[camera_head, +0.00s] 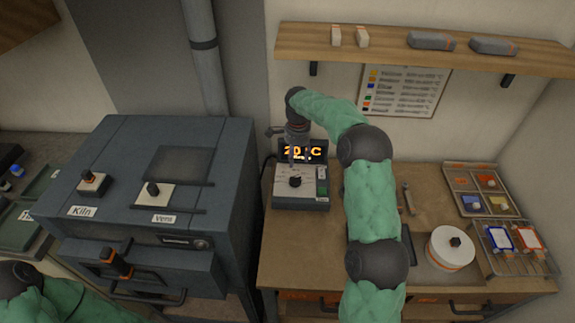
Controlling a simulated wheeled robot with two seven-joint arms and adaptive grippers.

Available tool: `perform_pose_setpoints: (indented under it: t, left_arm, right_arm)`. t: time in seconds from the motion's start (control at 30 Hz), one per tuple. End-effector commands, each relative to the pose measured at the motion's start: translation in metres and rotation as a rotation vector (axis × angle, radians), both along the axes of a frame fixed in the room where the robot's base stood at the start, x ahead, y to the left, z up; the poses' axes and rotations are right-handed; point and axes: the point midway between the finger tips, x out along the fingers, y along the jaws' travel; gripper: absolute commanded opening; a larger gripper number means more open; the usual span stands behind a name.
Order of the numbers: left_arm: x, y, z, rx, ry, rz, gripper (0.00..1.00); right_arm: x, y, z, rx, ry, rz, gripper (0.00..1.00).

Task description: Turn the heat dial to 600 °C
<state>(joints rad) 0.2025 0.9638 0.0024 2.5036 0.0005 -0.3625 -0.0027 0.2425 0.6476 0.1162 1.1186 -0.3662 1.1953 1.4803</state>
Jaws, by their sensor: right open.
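The heat controller (301,202) is a small grey box with a pale sloped face on the left end of the workbench. Its black round dial (295,182) sits on that face. Its display (316,151) glows orange and seems to read 20 °C, partly covered by my right gripper. My right gripper (298,163) is open, pointing down just above and behind the dial. I cannot tell whether the fingers touch the dial. My left arm shows at the lower left, but its gripper is not clearly in view.
The kiln (228,165) with its vent knob (153,189) stands close left of the controller. A round white turntable (451,247), a colour tray (480,181) and a rack with framed panes (515,245) lie to the right. A wall shelf (400,45) runs above.

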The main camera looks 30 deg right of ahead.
Motion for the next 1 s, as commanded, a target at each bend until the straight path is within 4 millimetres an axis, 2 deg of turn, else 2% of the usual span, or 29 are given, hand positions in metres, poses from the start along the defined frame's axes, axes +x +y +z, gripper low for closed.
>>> perform_pose_setpoints:
  t: [0.17,0.5,0.7,1.0]
  left_arm:
    - [0.0,0.0,-0.001,0.0,0.001,0.0,0.4]
    - [0.0,0.0,-0.004,0.0,0.0,0.0,0.4]
    - [0.0,0.0,-0.005,0.0,0.0,0.0,0.4]
    - [0.0,0.0,-0.006,0.0,0.0,0.0,0.4]
  right_arm:
    - [-0.001,0.0,-0.012,0.0,0.003,0.001,0.52]
    - [-0.001,0.0,-0.069,0.001,0.004,0.002,0.52]
    - [-0.001,0.0,-0.096,0.001,0.002,0.001,0.52]
    - [0.0,0.0,-0.109,0.0,0.0,0.001,0.52]
